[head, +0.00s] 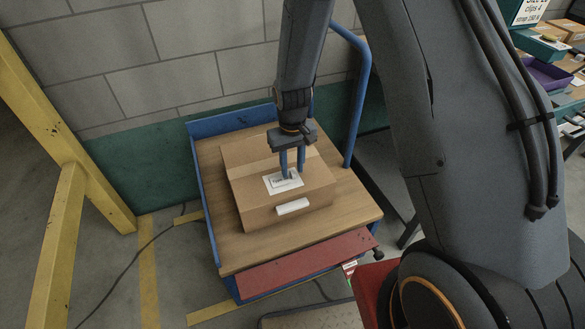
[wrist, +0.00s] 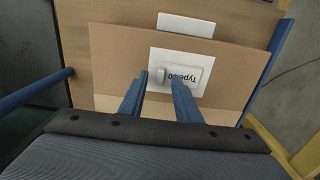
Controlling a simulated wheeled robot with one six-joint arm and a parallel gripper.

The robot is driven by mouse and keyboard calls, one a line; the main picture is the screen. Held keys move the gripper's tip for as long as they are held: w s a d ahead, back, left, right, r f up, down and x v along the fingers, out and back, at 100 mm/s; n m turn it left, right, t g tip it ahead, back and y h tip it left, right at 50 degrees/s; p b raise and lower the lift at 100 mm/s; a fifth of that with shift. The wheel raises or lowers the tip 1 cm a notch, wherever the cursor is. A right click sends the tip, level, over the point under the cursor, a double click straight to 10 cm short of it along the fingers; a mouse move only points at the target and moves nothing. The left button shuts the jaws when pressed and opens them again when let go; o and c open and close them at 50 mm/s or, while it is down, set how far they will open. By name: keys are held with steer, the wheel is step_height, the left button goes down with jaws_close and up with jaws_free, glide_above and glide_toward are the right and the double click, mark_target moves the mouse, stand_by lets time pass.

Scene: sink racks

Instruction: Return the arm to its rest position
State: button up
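My gripper (head: 292,174) hangs pointing down over a cardboard box (head: 250,188) on a cart. Its two blue fingers are apart, and it looks open. In the wrist view, the fingertips (wrist: 159,78) are over a white label with printed text (wrist: 188,57) on the box. A small pale piece (wrist: 161,75) shows between or beyond the fingertips; I cannot tell whether it touches a finger, though a gap shows on the left. My arm reaches down from the top of the head view.
The box stands on the wooden deck (head: 235,252) of a blue cart with a handle rail (head: 362,95). A white strip (head: 293,207) is on the box's near side. A block wall (head: 160,75) is behind, a yellow post (head: 75,130) at left. Bins (head: 545,75) sit at far right.

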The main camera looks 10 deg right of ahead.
step_height(320, 180, up, 7)
steer(key=shift+f, duration=0.1)
steer(key=s+d+r+m+p, duration=0.1)
steer(key=s+d+r, duration=0.3)
steer(key=s+r, duration=0.5)
steer(key=s+d+r+m+p, duration=0.1)
steer(key=s+d+r+p, duration=0.2)
steer(key=s+r, duration=0.6)
steer(key=s+d, duration=0.1)
steer(key=s, duration=0.2)
steer(key=shift+d+p, duration=0.15)
steer(key=shift+p, duration=0.15)
